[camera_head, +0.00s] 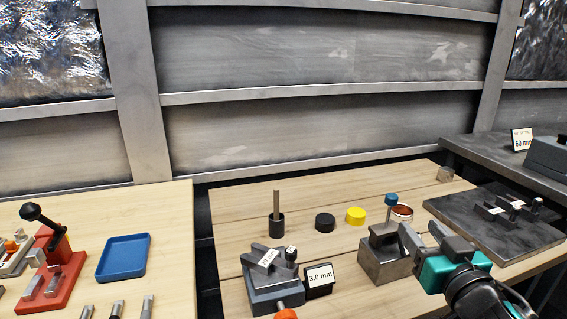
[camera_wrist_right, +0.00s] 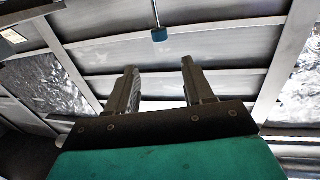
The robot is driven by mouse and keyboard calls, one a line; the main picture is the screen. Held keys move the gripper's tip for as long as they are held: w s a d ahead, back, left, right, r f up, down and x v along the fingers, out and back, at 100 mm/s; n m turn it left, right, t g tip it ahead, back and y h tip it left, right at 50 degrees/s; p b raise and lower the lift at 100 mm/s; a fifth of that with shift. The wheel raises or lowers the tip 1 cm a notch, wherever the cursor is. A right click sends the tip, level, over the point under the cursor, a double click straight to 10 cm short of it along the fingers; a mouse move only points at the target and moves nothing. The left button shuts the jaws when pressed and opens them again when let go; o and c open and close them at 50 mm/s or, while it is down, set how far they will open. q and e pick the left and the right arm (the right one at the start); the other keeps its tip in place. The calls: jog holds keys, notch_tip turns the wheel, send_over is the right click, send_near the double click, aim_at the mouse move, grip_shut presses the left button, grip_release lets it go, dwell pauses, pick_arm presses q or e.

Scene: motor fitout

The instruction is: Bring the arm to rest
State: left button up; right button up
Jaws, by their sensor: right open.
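My right gripper (camera_head: 424,240) is over the right part of the middle wooden table, close to a grey metal block (camera_head: 383,262). Its two fingers stand apart with nothing between them in the right wrist view (camera_wrist_right: 160,88). A blue-topped pin (camera_head: 391,199) stands upright near the block, behind the gripper. In the right wrist view a blue cap on a thin rod (camera_wrist_right: 159,34) shows beyond the fingertips, apart from them. My left gripper is in neither view.
A blue tray (camera_head: 123,257) and red press (camera_head: 55,275) are left. Bare wood shows behind.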

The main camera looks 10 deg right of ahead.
jog(key=s+a+f+g+h, duration=0.15)
jog(key=s+f+g, duration=0.25)
jog(key=f, duration=0.5)
jog(key=s+a+f+n+g+y, duration=0.2)
jog(key=s+a+f+g, duration=0.35)
jog(key=s, duration=0.25)
jog(key=s+a+f+n+g+y, duration=0.1)
jog(key=s+a+f+g+y, duration=0.1)
jog(key=s+a+f+g, duration=0.5)
jog(key=w+a+f+n+t+y+p, duration=0.1)
jog(key=w+a+f+t+p, duration=0.1)
jog(key=w+t, duration=0.4)
notch_tip(320, 180, down, 3)
jog(key=t+p, duration=0.1)
jog(key=t, duration=0.2)
jog(key=shift+w+y, duration=0.15)
jog(key=shift+y, duration=0.2)
jog(key=shift+r+t, duration=0.1)
jog(key=shift+t, duration=0.15)
dwell(1.0)
